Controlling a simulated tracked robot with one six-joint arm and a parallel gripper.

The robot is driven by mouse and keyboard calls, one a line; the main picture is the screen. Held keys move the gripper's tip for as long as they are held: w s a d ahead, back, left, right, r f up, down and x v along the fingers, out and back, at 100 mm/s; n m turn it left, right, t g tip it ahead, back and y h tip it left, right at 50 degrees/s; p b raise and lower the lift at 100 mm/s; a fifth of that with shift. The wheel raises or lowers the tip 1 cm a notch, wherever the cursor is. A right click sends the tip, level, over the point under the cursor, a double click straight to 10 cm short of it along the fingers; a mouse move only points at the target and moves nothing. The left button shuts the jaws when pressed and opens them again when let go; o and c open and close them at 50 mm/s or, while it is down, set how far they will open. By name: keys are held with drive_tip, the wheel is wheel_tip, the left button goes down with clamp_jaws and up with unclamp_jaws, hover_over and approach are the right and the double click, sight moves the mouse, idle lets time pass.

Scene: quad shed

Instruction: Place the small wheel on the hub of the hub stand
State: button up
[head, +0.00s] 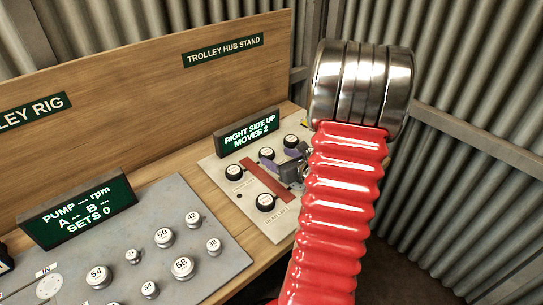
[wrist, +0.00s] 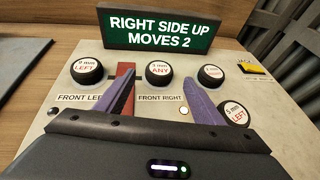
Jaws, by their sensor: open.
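The hub stand panel (head: 222,160) is a pale board on the bench under the "TROLLEY HUB STAND" sign. Several black round pieces with white labels stand on it, including one marked "9 mm LEFT" (wrist: 88,69) and one marked "ANY" (wrist: 160,73). I cannot tell which, if any, is the small wheel, and no hub is clearly identifiable. My gripper (wrist: 160,84) has two purple fingers spread apart over the panel, on either side of the "ANY" piece in the wrist view. I cannot tell its height above the piece. In the head view my arm hides the panel's right part.
A green display (head: 248,133) reading "RIGHT SIDE UP MOVES 2" stands behind the panel. A red strip (head: 258,174) crosses the panel. A yellow part (wrist: 255,68) is at its far right corner. The grey pump panel (head: 205,250) with several knobs lies left. Corrugated walls stand right.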

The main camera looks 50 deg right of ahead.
drive_tip(key=shift+v, duration=1.9)
drive_tip(key=shift+a, duration=0.1)
drive_tip(key=w+a+r+n, duration=0.1)
drive_tip(key=a, duration=0.1)
drive_tip(key=w+a+n+y, duration=0.1)
drive_tip(key=a, duration=0.1)
drive_tip(key=w+a+r+n+y, duration=0.1)
drive_tip(key=a, duration=0.1)
drive_tip(key=shift+w+r+n, duration=0.2)
drive_tip(key=shift+r+n, duration=0.1)
drive_tip(key=shift+r, duration=0.05)
drive_tip(key=s+a+r+n+g+y, duration=0.1)
drive_tip(key=a+r+n+g+y, duration=0.25)
drive_tip(key=a+n, duration=0.9)
drive_tip(key=s+a+r+n+g+y, duration=0.1)
drive_tip(key=a+r+n+g+y, duration=0.45)
drive_tip(key=a, duration=1.15)
drive_tip(key=s+a+r+n+h, duration=0.1)
drive_tip(key=s+n+h, duration=0.2)
drive_tip(key=s+n, duration=0.2)
drive_tip(key=s+a+r+n+t+h, duration=0.1)
drive_tip(key=s+n+h, duration=0.3)
drive_tip(key=n, duration=0.8)
drive_tip(key=shift+s+a+r, duration=0.6)
drive_tip(key=shift+s+a, duration=0.2)
